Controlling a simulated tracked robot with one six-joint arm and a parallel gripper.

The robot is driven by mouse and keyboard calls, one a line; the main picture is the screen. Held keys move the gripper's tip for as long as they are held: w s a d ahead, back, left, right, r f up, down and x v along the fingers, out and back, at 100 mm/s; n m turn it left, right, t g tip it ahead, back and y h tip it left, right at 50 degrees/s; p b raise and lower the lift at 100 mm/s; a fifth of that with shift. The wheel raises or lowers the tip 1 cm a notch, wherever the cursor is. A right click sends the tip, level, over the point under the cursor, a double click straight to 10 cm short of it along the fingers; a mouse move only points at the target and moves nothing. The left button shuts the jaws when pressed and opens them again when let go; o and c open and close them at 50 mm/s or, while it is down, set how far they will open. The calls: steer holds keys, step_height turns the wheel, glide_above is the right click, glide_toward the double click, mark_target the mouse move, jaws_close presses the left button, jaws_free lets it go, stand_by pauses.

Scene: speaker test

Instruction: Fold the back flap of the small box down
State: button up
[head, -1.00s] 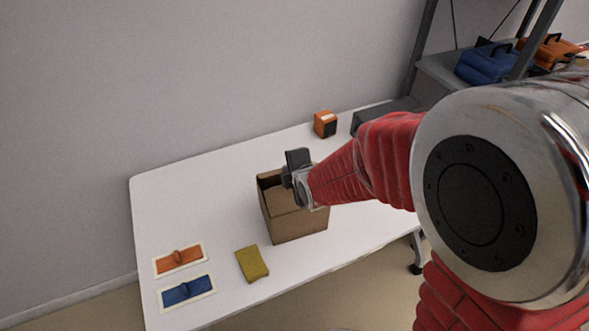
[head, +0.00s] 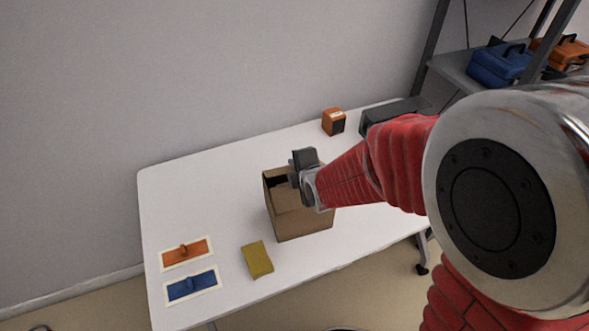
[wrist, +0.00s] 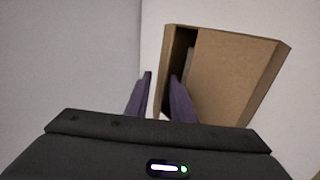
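The small brown cardboard box (head: 300,222) stands on the white table. In the wrist view the box (wrist: 235,70) has a flat brown panel over most of its top, with a narrow dark gap along its left side. My gripper (head: 304,160) is over the top of the box in the head view and hides part of it. The back flap is not clearly distinguishable.
A metal shelf (head: 450,68) with cases stands at the back right.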

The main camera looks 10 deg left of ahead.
steer(key=shift+v, duration=1.9)
steer(key=v, duration=1)
steer(key=shift+w, duration=0.1)
